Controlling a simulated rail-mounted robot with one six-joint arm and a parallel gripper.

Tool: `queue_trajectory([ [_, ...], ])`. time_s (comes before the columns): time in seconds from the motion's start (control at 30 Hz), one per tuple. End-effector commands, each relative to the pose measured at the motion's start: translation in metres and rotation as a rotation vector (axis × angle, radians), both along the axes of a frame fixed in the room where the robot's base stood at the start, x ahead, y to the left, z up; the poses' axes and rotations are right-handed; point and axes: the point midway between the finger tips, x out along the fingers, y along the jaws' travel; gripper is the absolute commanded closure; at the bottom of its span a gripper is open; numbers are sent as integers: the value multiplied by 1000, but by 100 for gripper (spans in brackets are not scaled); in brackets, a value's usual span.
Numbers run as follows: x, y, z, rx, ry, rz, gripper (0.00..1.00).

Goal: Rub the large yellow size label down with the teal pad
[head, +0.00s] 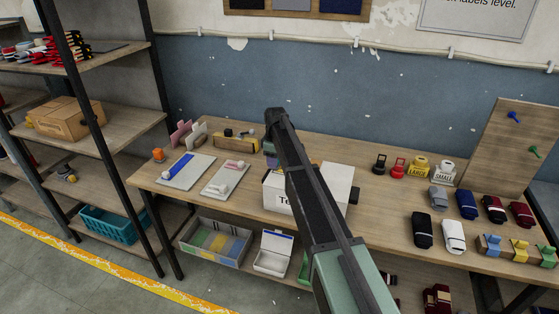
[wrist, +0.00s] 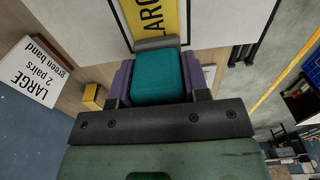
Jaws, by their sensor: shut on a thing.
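In the wrist view the teal pad (wrist: 156,76) sits between the jaws of my gripper (wrist: 158,92), which is shut on it. Purple parts (wrist: 121,84) show on both sides of the pad. The large yellow size label (wrist: 151,20), with black "LARG" lettering, lies just beyond the pad on a white surface (wrist: 85,25). Its near end is hidden behind the pad and a grey edge. I cannot tell whether the pad touches the label. In the head view my arm hides most of the gripper and part of the white box (head: 341,187).
A card reading "LARGE 2 pairs green band" (wrist: 32,78) and a small yellow block (wrist: 93,97) lie beside the box. On the bench (head: 385,215) are white trays (head: 226,178) at left and several socks (head: 454,236) at right. A shelf rack (head: 98,125) stands left.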

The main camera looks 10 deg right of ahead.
Motion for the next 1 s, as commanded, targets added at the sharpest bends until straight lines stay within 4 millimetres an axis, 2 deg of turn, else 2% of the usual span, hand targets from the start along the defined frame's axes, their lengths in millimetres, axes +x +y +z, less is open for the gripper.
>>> queue_trajectory([
  [0.23,-1,-1,5,0,0,-1,100],
  [0.67,-1,-2,61,0,0,-1,100],
  [1.0,-1,-2,61,0,0,-1,100],
])
